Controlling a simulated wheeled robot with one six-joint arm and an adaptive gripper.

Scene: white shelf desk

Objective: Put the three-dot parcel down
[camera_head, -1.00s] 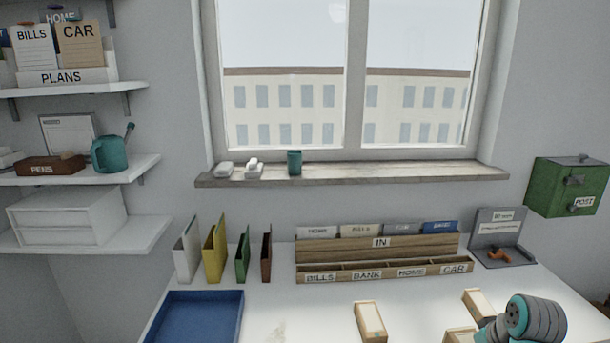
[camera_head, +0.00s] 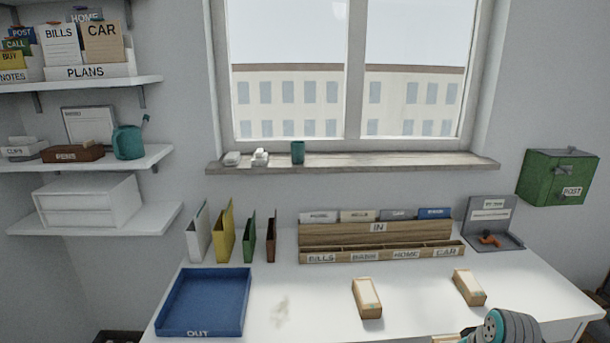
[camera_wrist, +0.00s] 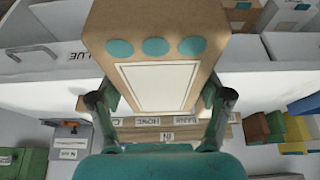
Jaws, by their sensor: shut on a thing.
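The three-dot parcel (camera_wrist: 155,75) is a brown box with three teal dots in a row and a white label panel, large in the wrist view. My gripper (camera_wrist: 157,110) is shut on it, one dark finger on each side. In the head view my wrist (camera_head: 505,330) is at the bottom right, and only a sliver of a box (camera_head: 445,339) shows beside it at the bottom edge. The fingertips are out of that view. Whether the parcel touches any surface cannot be told.
Two pale-topped boxes, one near the middle (camera_head: 367,297) and one at the right (camera_head: 469,287), lie on the white desk (camera_head: 330,270). A blue OUT tray (camera_head: 203,302) is at the left. A wooden sorter (camera_head: 380,240) and upright folders stand behind.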

